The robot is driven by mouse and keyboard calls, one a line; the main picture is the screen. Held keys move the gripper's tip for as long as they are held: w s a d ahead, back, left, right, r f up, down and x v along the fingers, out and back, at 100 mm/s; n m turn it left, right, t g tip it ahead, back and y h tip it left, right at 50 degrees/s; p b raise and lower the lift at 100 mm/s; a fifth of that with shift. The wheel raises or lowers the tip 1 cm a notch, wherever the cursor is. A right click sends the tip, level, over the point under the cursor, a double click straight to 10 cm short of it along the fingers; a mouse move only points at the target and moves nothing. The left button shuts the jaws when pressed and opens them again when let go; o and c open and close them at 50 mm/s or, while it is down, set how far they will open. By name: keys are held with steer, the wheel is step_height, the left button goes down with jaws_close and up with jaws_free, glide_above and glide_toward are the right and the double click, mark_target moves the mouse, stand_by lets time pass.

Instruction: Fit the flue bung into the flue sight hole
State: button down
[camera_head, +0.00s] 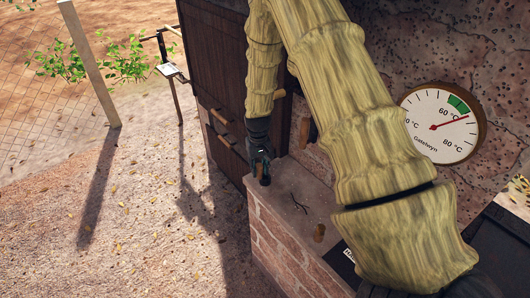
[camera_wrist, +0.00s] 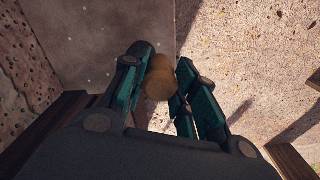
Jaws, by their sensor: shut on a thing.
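In the head view the held piece is small and mostly hidden by the fingers. I cannot make out the flue sight hole for certain in either view.
A short brown stub (camera_head: 319,232) stands on the ledge, with dark twigs (camera_head: 299,203) near it. A round temperature dial (camera_head: 441,125) is on the rough wall. Dark wooden doors (camera_head: 222,60) rise behind the arm. Open sandy ground lies left.

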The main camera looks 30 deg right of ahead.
steer(key=d+r, duration=0.3)
steer(key=shift+w+d+p, duration=0.15)
steer(key=shift+w+p, duration=0.2)
steer(key=shift+m, duration=0.3)
steer(key=shift+f+b, duration=0.95)
steer(key=shift+f, duration=1.1)
steer(key=shift+f+b, duration=0.8)
steer(key=shift+f, duration=1.05)
stand_by(0.4)
steer(key=c, duration=1.1)
jaws_free()
steer(key=shift+o, duration=0.2)
